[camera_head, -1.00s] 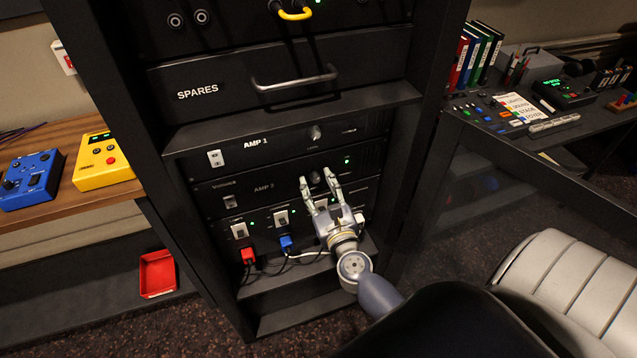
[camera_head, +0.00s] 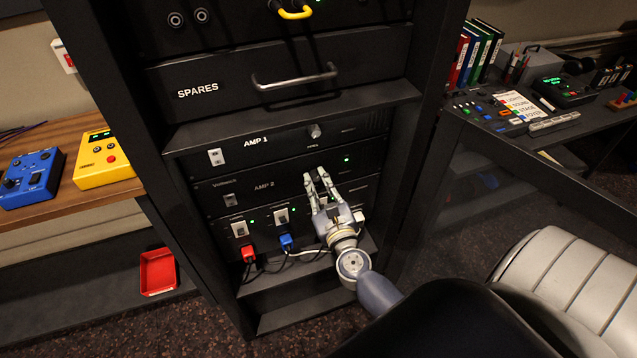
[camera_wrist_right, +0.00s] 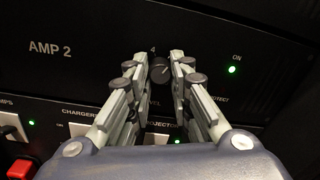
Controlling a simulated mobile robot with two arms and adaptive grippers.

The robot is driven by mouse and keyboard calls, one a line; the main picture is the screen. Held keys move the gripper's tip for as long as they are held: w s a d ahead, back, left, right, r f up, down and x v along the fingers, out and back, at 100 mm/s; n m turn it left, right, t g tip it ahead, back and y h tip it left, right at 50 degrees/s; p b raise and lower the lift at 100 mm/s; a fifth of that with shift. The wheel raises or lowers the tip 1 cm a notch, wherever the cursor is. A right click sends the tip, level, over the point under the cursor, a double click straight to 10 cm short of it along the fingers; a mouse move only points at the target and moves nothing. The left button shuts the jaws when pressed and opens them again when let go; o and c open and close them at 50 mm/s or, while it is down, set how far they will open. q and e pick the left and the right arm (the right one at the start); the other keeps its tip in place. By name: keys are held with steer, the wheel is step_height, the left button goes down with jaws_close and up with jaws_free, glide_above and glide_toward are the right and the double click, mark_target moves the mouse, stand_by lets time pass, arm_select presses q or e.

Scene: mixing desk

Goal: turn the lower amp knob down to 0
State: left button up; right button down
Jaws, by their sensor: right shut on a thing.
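The lower amp, labelled AMP 2 (camera_head: 264,187), sits in the rack below AMP 1 (camera_head: 256,143). Its dark round knob (camera_wrist_right: 159,70) shows between my fingers in the right wrist view, with a light pointer mark and a "4" printed above it. My right gripper (camera_head: 317,176) is shut on this knob, a finger on each side. It also shows in the right wrist view (camera_wrist_right: 160,71). In the head view the fingers hide the knob. The rest of the scale is hidden or too small to read. My left gripper is not in view.
A green ON light (camera_wrist_right: 232,69) glows right of the knob. Below is a row of switches with a red plug (camera_head: 249,254) and a blue plug (camera_head: 286,242). The SPARES drawer handle (camera_head: 294,79) sticks out above. A glass-sided desk (camera_head: 540,190) stands to the right.

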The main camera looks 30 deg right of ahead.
steer(key=n, duration=0.4)
steer(key=shift+p, duration=0.4)
steer(key=n+p, duration=0.1)
steer(key=n, duration=0.3)
steer(key=shift+n, duration=0.4)
steer(key=n, duration=0.2)
steer(key=n+p, duration=0.1)
steer(key=n, duration=0.1)
steer(key=shift+d+n+t+y+p, duration=0.1)
steer(key=shift+n+t+y+p, duration=0.2)
steer(key=shift+n, duration=0.1)
steer(key=n+p, duration=0.1)
steer(key=n, duration=0.3)
steer(key=shift+n+p, duration=0.3)
steer(key=shift+p, duration=0.05)
steer(key=n+p, duration=0.2)
steer(key=n, duration=0.2)
steer(key=shift+r+n+y, duration=0.1)
steer(key=shift+n+y, duration=0.2)
steer(key=shift+n, duration=0.1)
steer(key=n+p, duration=0.1)
steer(key=n, duration=0.3)
steer(key=shift+n+p, duration=0.3)
steer(key=shift+n, duration=0.1)
steer(key=n+p, duration=0.1)
steer(key=n, duration=0.3)
steer(key=shift+n+p, duration=0.6)
steer(key=shift+n, duration=1.5)
